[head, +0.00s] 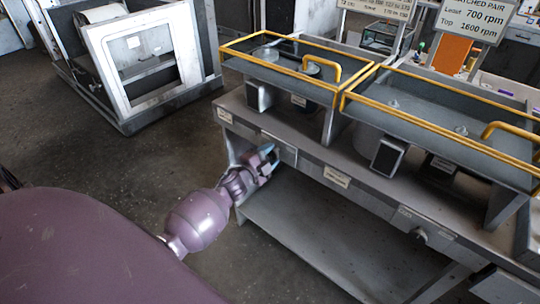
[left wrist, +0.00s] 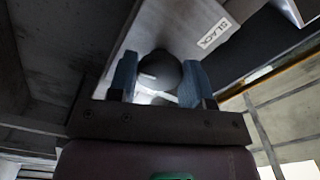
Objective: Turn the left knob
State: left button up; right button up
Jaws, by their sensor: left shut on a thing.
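The left knob (left wrist: 160,70) is a dark, round knob on the grey front of the bench, seen between my fingers in the left wrist view. My left gripper (left wrist: 160,82) has its two blue fingers on either side of the knob, shut on it. In the head view my left gripper (head: 268,153) reaches the left end of the bench's front panel, and it hides the knob there. A second knob (head: 420,234) sticks out farther right on the same front. My right gripper is in neither view.
The grey bench (head: 285,150) carries yellow-railed guards (head: 300,88) on top, and its lower shelf (head: 310,235) is empty. A small label (left wrist: 213,33) sits beside the gripped knob. A white-framed cabinet (head: 150,60) stands at the back left. Floor between is clear.

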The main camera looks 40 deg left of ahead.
pick_arm(q)
jog(key=o, duration=0.9)
jog(key=shift+s, duration=0.15)
jog(key=s, duration=0.7)
jog(key=s+a, duration=0.1)
jog(key=s, duration=0.2)
jog(key=shift+s+p, duration=0.25)
jog(key=shift+p, duration=0.05)
